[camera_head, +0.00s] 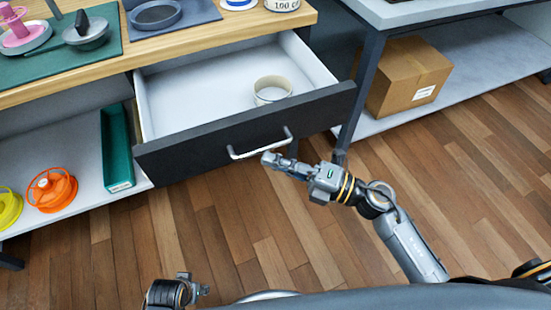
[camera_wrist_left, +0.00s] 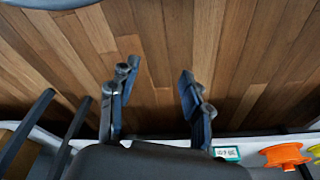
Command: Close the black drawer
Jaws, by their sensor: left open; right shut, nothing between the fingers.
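The black drawer (camera_head: 245,134) is pulled out from under the wooden bench top in the head view. My left gripper (camera_head: 196,289) is low at the bottom of the head view, away from the drawer. In the left wrist view it is open (camera_wrist_left: 155,75) above the floor.
A lower shelf (camera_head: 80,181) holds an orange spool (camera_head: 52,190), a yellow spool (camera_head: 8,207) and a green bin (camera_head: 117,150). A cardboard box (camera_head: 408,76) sits on the shelf at right. The wooden floor (camera_head: 230,235) before the drawer is clear.

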